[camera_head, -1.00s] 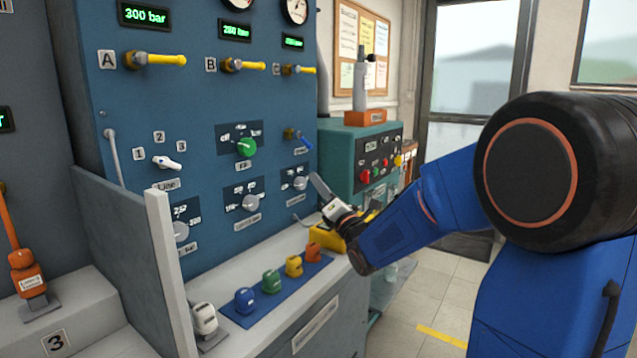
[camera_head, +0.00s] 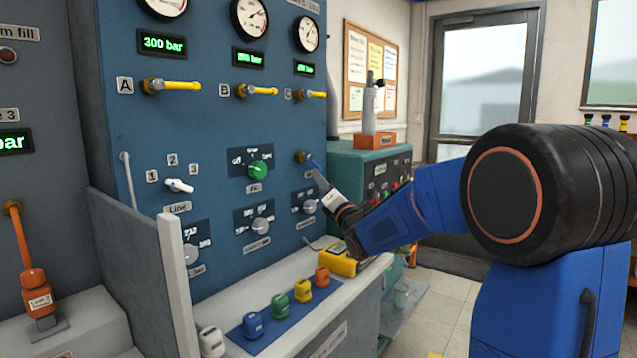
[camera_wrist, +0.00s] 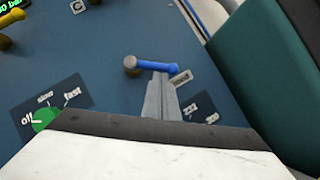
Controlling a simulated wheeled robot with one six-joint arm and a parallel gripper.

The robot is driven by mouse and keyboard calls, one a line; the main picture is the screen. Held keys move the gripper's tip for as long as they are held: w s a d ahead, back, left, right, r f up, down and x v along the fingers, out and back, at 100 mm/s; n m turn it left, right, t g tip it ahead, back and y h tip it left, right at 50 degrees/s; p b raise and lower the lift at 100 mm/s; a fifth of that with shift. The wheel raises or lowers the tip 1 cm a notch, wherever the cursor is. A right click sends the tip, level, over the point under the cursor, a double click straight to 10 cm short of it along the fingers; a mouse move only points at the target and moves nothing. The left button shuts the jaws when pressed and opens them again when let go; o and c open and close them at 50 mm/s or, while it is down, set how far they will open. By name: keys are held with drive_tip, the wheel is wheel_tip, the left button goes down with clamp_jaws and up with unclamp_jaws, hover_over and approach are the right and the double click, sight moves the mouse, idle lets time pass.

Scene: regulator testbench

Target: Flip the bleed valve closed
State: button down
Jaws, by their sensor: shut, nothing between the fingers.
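The bleed valve is a small lever with a blue handle (camera_head: 313,163) on a brass-coloured pivot (camera_head: 299,157), low on the right of the blue panel. My gripper (camera_head: 319,173) is shut and empty. Its fingertips (camera_wrist: 161,80) are just below the blue handle in the wrist view and cover a little of the space beside it. I cannot tell whether they touch it.
A green knob (camera_head: 257,170) and grey knobs (camera_head: 261,226) are left of my gripper. Yellow levers (camera_head: 262,91) are above. Coloured tags stand on a blue mat (camera_head: 243,342) on the ledge below, near a yellow case (camera_head: 341,262). A teal cabinet (camera_head: 350,160) stands close on the right.

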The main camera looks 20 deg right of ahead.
drive_tip(key=shift+w+d+r+n+y, duration=0.1)
drive_tip(key=shift+w+d+n+y, duration=0.15)
drive_tip(key=shift+n+y, duration=0.55)
drive_tip(key=shift+w+d+r+n+y, duration=0.15)
drive_tip(key=shift+d+n+y, duration=0.15)
drive_tip(key=shift+n+y, duration=0.45)
drive_tip(key=shift+w+d+r+n+y, duration=0.15)
drive_tip(key=shift+d+n+y, duration=0.15)
drive_tip(key=shift+n, duration=0.85)
drive_tip(key=n+y, duration=0.1)
drive_tip(key=r+n+g+y, duration=0.1)
drive_tip(key=n, duration=0.1)
drive_tip(key=d+n+y, duration=0.1)
drive_tip(key=n+y, duration=0.1)
drive_tip(key=shift+w+r+g, duration=0.25)
drive_tip(key=shift+w+g, duration=0.05)
drive_tip(key=shift+w, duration=0.05)
drive_tip(key=shift+r, duration=0.1)
